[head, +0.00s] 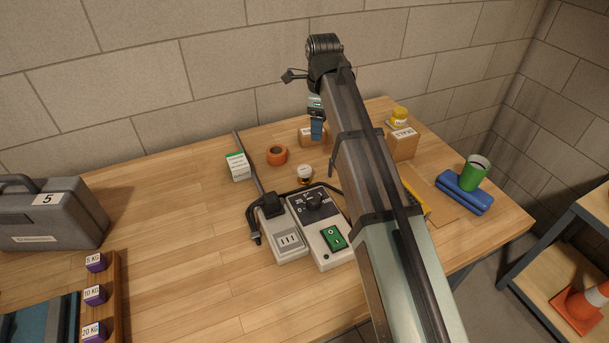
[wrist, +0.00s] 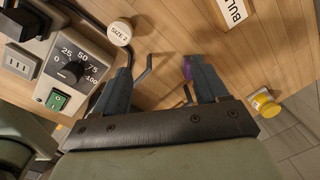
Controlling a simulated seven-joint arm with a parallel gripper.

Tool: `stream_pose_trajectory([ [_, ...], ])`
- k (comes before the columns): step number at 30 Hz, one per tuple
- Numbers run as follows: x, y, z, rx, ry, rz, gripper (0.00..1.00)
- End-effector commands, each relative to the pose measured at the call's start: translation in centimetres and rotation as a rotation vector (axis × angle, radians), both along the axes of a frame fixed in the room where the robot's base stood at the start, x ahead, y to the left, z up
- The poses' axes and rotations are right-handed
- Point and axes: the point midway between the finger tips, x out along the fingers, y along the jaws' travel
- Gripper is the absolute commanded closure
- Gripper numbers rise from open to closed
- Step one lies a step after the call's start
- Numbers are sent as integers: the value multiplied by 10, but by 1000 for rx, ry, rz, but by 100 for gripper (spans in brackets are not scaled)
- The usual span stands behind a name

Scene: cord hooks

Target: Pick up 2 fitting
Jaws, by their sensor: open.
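The size 2 fitting is a small round piece with a white top marked "SIZE 2". In the wrist view the fitting (wrist: 120,32) is at the upper left, outside my jaws and beyond the left finger. In the head view the fitting (head: 305,172) stands on the table behind the control box. My gripper (wrist: 165,75) is open with nothing held between its fingers. In the head view my gripper (head: 317,128) hangs behind the fitting and slightly right; one finger hides the other. A small purple patch (wrist: 187,68) shows beside the right finger; I cannot tell what it is.
The control box (head: 325,235) with a dial and green switch, and a socket block (head: 283,235), stand in front. A black cord (wrist: 85,18) runs close to the fitting. An orange roll (head: 277,155), white-green box (head: 238,166) and cardboard box (head: 403,143) stand nearby.

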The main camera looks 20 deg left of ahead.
Motion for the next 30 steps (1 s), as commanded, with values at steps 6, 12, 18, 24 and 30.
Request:
stream_pose_trajectory([
  [6, -56, 18, 4, -25, 58, -96, 27],
  [12, -64, 20, -7, -32, 69, -117, 27],
  [18, -63, 20, -40, -32, 68, -116, 27],
  [24, -63, 20, -68, -31, 67, -115, 27],
  [30, -62, 20, -80, -30, 66, -115, 27],
])
